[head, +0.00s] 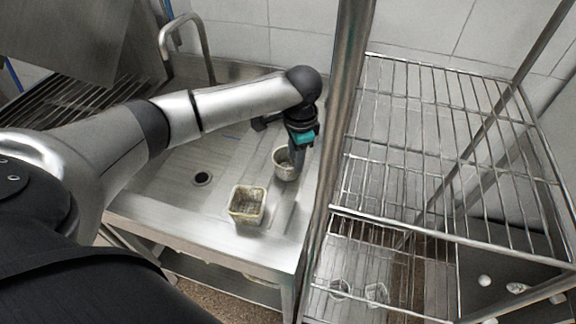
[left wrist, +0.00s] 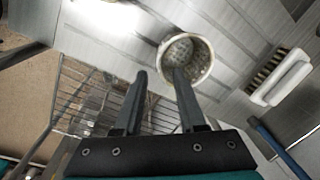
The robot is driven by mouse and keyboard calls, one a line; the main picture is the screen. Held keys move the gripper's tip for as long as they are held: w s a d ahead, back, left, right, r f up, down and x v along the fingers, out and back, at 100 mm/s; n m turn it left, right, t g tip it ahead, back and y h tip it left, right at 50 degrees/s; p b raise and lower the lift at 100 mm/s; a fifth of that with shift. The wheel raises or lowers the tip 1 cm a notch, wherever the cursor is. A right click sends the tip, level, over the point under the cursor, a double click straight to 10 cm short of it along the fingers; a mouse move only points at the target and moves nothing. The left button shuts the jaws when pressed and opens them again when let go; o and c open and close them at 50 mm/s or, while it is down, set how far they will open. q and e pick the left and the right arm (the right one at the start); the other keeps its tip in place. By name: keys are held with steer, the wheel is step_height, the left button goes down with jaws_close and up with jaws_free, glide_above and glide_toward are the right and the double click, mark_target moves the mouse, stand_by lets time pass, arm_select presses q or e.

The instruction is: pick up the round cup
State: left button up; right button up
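The round cup (head: 279,168) is a pale perforated basket standing on the metal sink counter in the head view. My left gripper (head: 298,158) points down at its right side and hides part of it. In the left wrist view the cup (left wrist: 203,54) shows its open mouth, with light walls and a dotted inside. My left gripper (left wrist: 160,74) is open there with nothing between its fingers. One finger overlaps the cup's near rim; I cannot tell whether it is inside the cup or above it. The other finger is outside, left of the cup. My right gripper is not in view.
A square perforated basket (head: 246,207) stands on the counter in front of the cup. A wire shelf rack (head: 400,150) with a steel post (head: 340,110) rises close on the right. A white brush (left wrist: 280,78) lies right of the cup in the left wrist view.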

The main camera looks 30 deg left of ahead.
mark_target(293, 175)
arm_select(q)
steer(key=f, duration=0.3)
steer(key=f+b, duration=0.1)
steer(key=f, duration=0.1)
steer(key=shift+a+f, duration=0.1)
steer(key=shift+a, duration=0.2)
jaws_close()
